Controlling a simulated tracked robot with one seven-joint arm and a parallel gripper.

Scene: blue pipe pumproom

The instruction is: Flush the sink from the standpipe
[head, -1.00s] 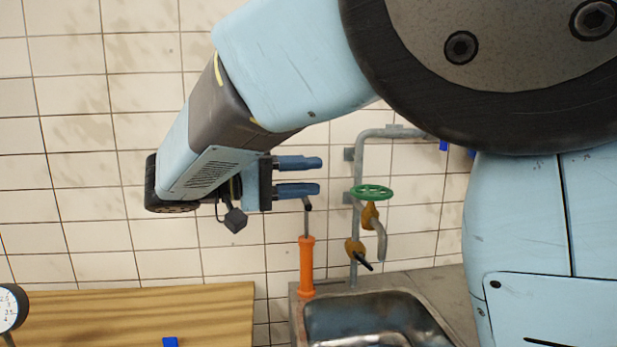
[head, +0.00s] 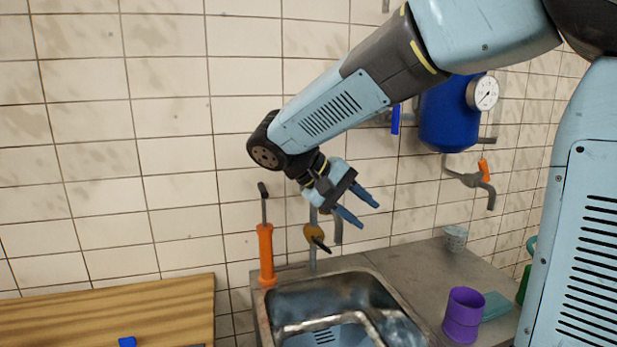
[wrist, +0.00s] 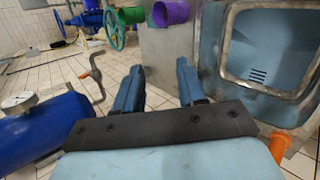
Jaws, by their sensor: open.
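The steel sink (head: 372,283) is at the bottom centre of the head view; its basin also shows at the right of the wrist view (wrist: 215,45). The grey standpipe (head: 312,262) rises behind it, with a yellow fitting (head: 314,233) and a black lever (head: 322,246). Its upper part and green handwheel are hidden behind my arm. My gripper (head: 367,212) is open and empty, tilted down to the right, above the sink's back edge and in front of the standpipe. Its two spread fingers (wrist: 160,80) hold nothing in the wrist view.
An orange-handled tool (head: 265,255) stands at the sink's back left corner. A purple cup (head: 462,315) and a patterned cup (head: 455,238) are on the counter to the right. A blue tank (head: 450,120) with a gauge hangs on the wall. A wooden board (head: 90,315) is at left.

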